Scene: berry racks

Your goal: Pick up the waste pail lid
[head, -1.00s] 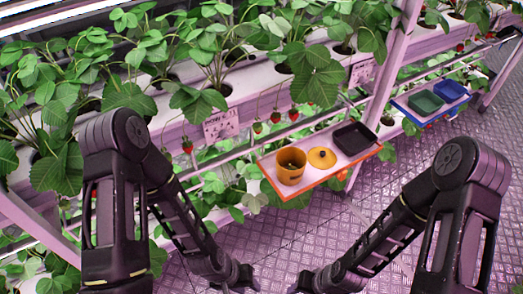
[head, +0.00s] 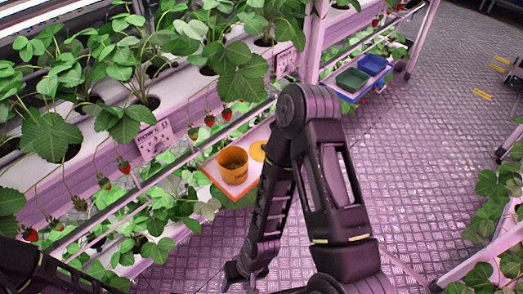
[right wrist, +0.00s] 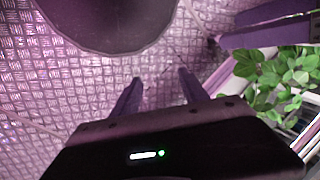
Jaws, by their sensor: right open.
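The yellow waste pail lid (head: 258,150) lies on the orange-edged shelf (head: 213,175), partly hidden behind my right arm in the head view. The orange waste pail (head: 233,168) stands upright and open just left of it. My right gripper (head: 236,277) is low over the floor, below and apart from the shelf. In the right wrist view the right gripper (right wrist: 160,88) has its two fingers spread with nothing between them. The lid does not show in that view. Only a dark part of my left arm shows at the lower left, and its gripper is out of the picture.
Racks of strawberry plants with hanging red berries (head: 209,118) run along the left and back. A blue-edged shelf with a green bin (head: 352,80) and a blue bin (head: 372,64) is farther back. More plants (head: 490,190) stand at the right. The metal floor (head: 420,150) between is clear.

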